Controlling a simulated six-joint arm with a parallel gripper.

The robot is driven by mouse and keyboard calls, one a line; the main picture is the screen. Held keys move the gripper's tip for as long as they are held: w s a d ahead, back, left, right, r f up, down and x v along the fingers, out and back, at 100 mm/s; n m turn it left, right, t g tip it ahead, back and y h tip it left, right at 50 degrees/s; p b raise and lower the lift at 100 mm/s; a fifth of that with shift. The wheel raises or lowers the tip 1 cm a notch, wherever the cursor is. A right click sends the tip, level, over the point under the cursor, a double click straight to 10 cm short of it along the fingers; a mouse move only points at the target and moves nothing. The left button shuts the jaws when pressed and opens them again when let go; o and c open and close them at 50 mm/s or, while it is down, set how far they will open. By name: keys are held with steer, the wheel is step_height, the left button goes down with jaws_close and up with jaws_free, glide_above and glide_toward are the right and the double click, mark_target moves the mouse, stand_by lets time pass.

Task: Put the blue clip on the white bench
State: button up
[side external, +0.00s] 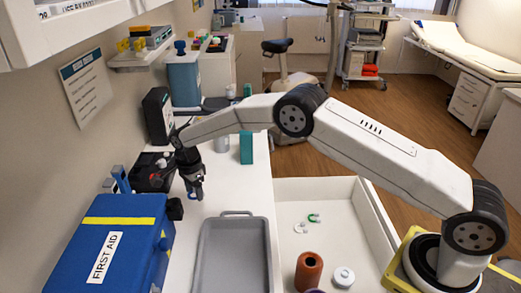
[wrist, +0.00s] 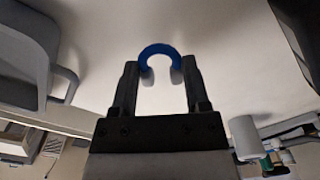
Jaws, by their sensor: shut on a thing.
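The blue clip (wrist: 160,48) is a C-shaped piece held between the fingertips of my gripper (wrist: 161,75) in the wrist view, its curved side pointing away from the palm. In the side view my gripper (side external: 195,191) points down close over the white bench (side external: 230,192), with a small bit of blue at its tips. The bare white bench top also fills much of the wrist view (wrist: 225,60). I cannot tell whether the clip touches the bench.
A grey tray (side external: 234,218) lies in front of my gripper. A blue first aid box (side external: 150,208) and a black case (side external: 152,181) stand to its left. A teal box (side external: 246,148) is behind right. An open white drawer (side external: 360,225) holds small clips and a brown cylinder (side external: 308,275).

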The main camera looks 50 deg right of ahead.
mark_target(194, 192)
steer(key=shift+f, duration=1.7)
steer(key=shift+f, duration=0.1)
steer(key=o, duration=1.2)
step_height(194, 192, up, 12)
steer(key=shift+r, duration=0.15)
